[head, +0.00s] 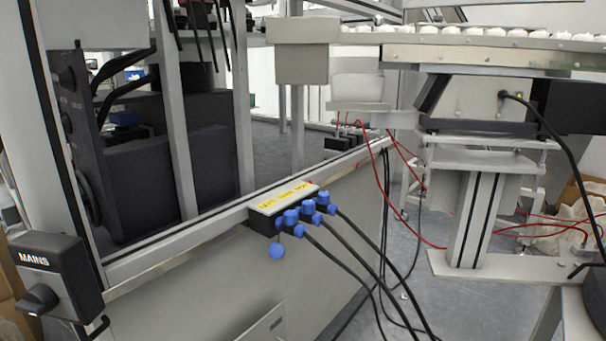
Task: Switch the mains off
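The mains switch (55,277) is a dark box with the white word MAINS on its front. It is fixed to the machine frame at the lower left of the head view. Its dark rotary knob (40,299) sits below the lettering and looks tilted; I cannot read an on or off mark. Neither of my grippers is in view, and nothing touches the knob.
A connector block (284,198) with blue plugs and black cables (365,262) sits on the frame rail. A conveyor (480,45) with white caps runs at the upper right. Cardboard boxes (12,318) stand behind the switch. Grey floor (410,285) shows right of the cabinet.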

